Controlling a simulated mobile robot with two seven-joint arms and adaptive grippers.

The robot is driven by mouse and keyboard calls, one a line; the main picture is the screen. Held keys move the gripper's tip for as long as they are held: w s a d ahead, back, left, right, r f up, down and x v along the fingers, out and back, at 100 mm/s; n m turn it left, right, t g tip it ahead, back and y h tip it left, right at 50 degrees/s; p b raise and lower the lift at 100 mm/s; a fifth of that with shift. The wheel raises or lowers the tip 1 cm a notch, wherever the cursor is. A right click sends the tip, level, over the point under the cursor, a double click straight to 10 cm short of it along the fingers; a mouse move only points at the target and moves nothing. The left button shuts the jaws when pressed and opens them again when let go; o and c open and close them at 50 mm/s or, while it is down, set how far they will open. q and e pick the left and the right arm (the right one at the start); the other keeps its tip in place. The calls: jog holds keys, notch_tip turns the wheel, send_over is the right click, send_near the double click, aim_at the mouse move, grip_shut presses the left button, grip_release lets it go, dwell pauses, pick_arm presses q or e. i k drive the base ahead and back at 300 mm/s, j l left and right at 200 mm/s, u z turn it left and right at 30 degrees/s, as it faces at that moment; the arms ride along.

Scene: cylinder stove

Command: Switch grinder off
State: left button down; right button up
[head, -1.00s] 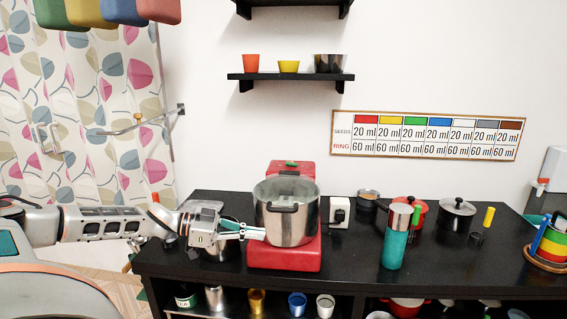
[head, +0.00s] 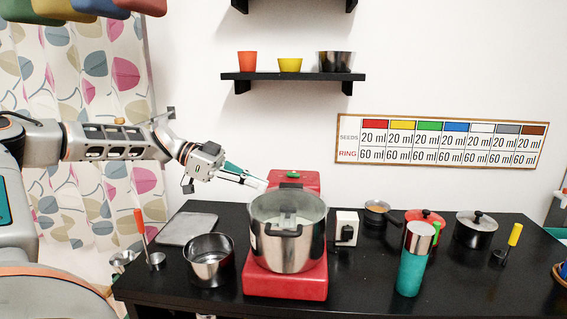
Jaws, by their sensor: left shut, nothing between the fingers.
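The grinder is a red machine (head: 285,287) on the black counter, with a steel pot-like bowl (head: 290,252) on its base. A green button (head: 292,174) sits on top of its red rear column (head: 300,184). My left gripper (head: 262,186) is shut and empty. In the picture its fingertips are just left of the red column and above the bowl's rim, a short way from the green button. I cannot tell whether they touch the column. My right gripper is not in view.
A steel pot (head: 209,270) stands left of the grinder, with a grey tray (head: 188,229) behind it. A white socket box (head: 346,229) is on the right. A teal bottle (head: 411,274) and lidded black pot (head: 475,233) stand further right. A shelf (head: 293,77) hangs above.

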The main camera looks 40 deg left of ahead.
aim_at(292, 175)
jog(key=i+j, duration=0.4)
jog(key=j, duration=0.15)
jog(key=i+j, duration=0.45)
